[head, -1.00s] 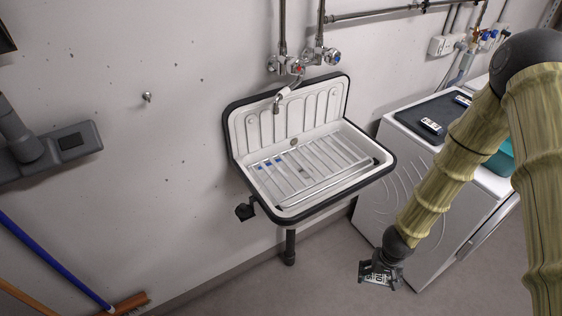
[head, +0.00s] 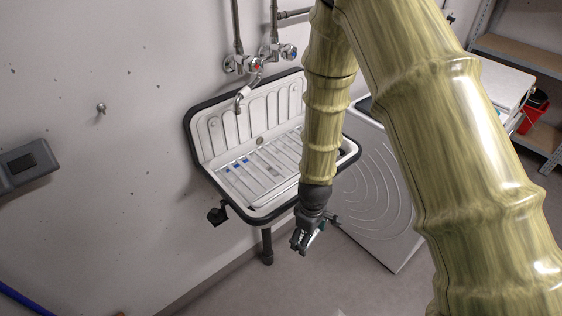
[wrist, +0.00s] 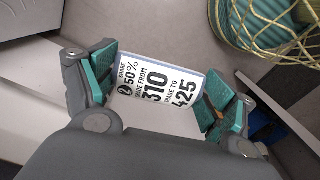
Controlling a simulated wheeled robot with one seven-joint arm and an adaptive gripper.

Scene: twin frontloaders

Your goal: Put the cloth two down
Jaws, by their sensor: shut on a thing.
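My gripper (head: 303,242) hangs low in the head view, in front of the sink's right edge and beside the washing machine. In the wrist view, its teal-padded fingers (wrist: 162,95) are shut on a flat white piece with black print (wrist: 165,82). The print includes "50%", "310" and "425". The piece is held by its two sides, clear of any surface I can make out. It may be cloth two, but I cannot tell its material. In the head view it is small and mostly hidden by the fingers.
A white sink (head: 215,130) with a slatted rack hangs on the wall. A white washing machine (head: 378,195) stands right of it, partly behind my arm. A netted basket with teal contents (wrist: 250,38) is at the wrist view's upper right. Floor (head: 300,290) is clear below.

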